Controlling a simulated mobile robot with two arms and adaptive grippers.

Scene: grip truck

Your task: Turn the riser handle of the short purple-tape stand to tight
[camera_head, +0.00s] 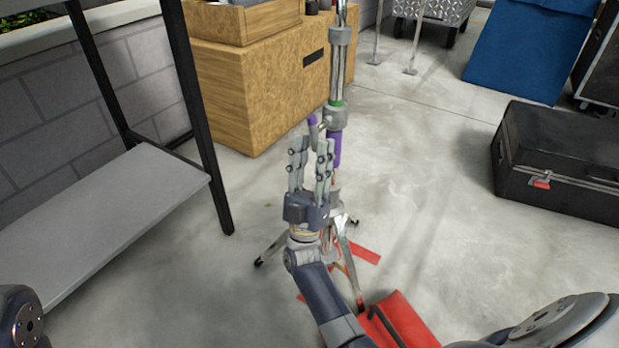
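The stand (338,75) is a silver pole with grey collars, a green tape band and purple tape (335,152). Its legs spread on the concrete floor. The riser handle (312,121) is a small purple grip sticking out left of a grey collar below the green band. My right gripper (312,146) reaches up from below, its two fingers apart. The handle shows just beyond the fingertips, in line with the gap; I cannot tell whether they touch. The gripper hides part of the lower stand. My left gripper is out of view.
A red sandbag (412,325) lies by the stand's legs. A wooden cabinet (240,90) stands behind left, and a metal shelf (110,215) is at the left. A black case (560,160) lies at the right. The floor between stand and case is clear.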

